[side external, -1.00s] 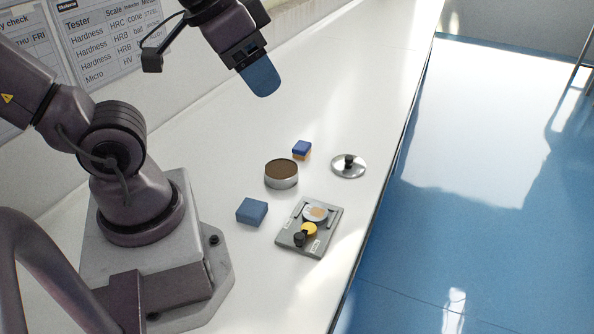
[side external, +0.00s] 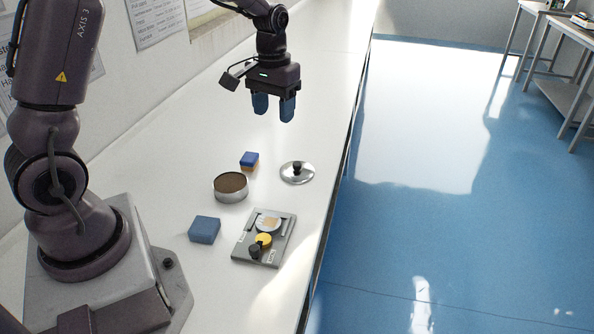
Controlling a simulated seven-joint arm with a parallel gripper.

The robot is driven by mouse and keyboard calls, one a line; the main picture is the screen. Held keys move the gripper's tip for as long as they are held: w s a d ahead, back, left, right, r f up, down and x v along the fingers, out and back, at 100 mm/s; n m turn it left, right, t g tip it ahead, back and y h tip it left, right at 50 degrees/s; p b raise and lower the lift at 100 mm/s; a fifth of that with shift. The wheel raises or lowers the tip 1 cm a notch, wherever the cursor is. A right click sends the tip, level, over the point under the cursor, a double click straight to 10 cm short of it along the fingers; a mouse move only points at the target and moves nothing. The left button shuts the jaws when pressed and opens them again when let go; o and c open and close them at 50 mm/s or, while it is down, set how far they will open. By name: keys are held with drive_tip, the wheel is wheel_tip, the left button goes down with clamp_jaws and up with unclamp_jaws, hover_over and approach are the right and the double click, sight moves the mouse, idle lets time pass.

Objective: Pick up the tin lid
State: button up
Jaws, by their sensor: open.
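The tin lid (side external: 297,174) is a shiny round metal disc with a black knob on top. It lies on the white bench near its right edge. An open round tin (side external: 231,190) with brown contents stands to its left and a little nearer. My gripper (side external: 274,112) hangs above the bench, fingers pointing down, above and slightly left of the lid in the picture. Its two blue fingers are apart with nothing between them.
A blue-and-orange block (side external: 249,161) stands between tin and lid, slightly farther back. A blue block (side external: 204,229) and a grey tray (side external: 277,251) with a silver disc, a yellow disc and a black knob lie nearer. The bench (side external: 180,160) is clear behind.

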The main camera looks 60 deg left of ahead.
drive_tip(key=w+a+f+n, duration=0.2)
drive_tip(key=w+a+f, duration=0.4)
drive_tip(key=f, duration=0.2)
drive_tip(key=n, duration=0.2)
hover_over(297, 163)
drive_tip(key=f, duration=0.7)
drive_tip(key=shift+s+a, duration=0.15)
drive_tip(key=shift+a, duration=0.15)
drive_tip(key=f, duration=0.4)
drive_tip(key=shift+d, duration=0.4)
drive_tip(key=shift+f, duration=0.7)
drive_tip(key=c, duration=1)
drive_tip(key=shift+r, duration=0.1)
